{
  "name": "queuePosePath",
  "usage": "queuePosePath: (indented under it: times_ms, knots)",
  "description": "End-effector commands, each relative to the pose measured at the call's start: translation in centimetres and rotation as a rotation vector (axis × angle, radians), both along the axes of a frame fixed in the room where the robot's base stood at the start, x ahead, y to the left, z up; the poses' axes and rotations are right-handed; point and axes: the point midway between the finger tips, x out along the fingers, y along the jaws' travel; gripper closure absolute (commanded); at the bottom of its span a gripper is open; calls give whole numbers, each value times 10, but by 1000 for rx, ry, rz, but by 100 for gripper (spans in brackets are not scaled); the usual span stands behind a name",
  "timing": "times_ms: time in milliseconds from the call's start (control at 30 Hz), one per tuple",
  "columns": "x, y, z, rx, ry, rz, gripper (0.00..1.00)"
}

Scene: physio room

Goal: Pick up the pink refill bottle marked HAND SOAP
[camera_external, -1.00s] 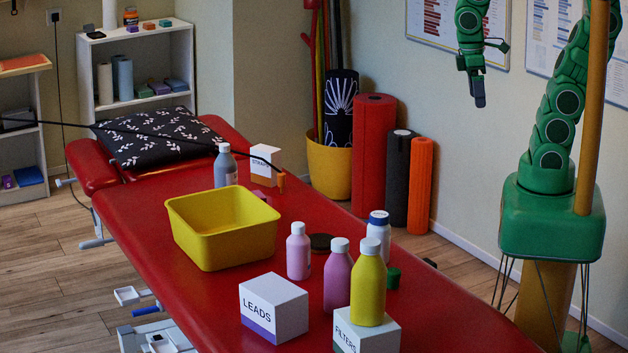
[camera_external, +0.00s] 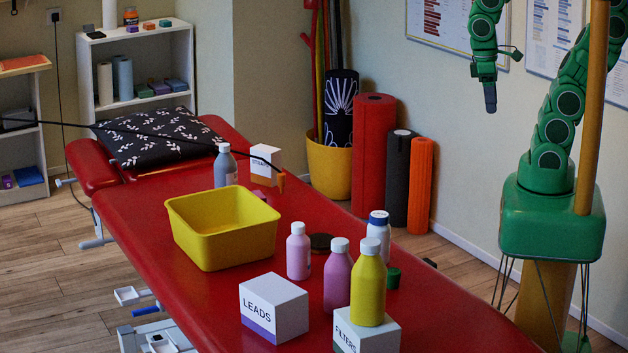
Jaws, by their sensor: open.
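Two pinkish bottles with white caps stand upright on the red treatment table. The light pink bottle (camera_external: 298,256) is just right of the yellow bin. The deeper pink bottle (camera_external: 337,283) is nearer the camera, beside and partly behind the yellow bottle (camera_external: 368,290). No HAND SOAP marking shows on either, so I cannot tell which one is the refill. My gripper (camera_external: 490,103) hangs pointing down at the upper right, open and empty, well apart from the bottles. Its fingers are seen nearly edge-on.
On the red table (camera_external: 215,300) are a yellow bin (camera_external: 222,251), LEADS box (camera_external: 274,308), FILTERS box (camera_external: 366,335), white bottle (camera_external: 378,236), grey bottle (camera_external: 225,168), STRAP box (camera_external: 265,158), dark disc (camera_external: 320,243) and green lid (camera_external: 393,278). Rolled mats (camera_external: 373,150) stand by the wall.

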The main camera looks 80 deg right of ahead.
Motion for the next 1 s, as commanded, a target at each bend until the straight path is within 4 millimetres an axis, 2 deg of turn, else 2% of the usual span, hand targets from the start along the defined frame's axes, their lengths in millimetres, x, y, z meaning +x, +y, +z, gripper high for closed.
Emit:
queuePosePath:
  times_ms: [167,533,800,1000]
  knots:
    - [16,37,-7,107,21,8,31]
    - [59,154,-13,434,105,-44,31]
    - [89,230,-10,640,199,-154,31]
    - [114,279,-9,768,281,-272,31]
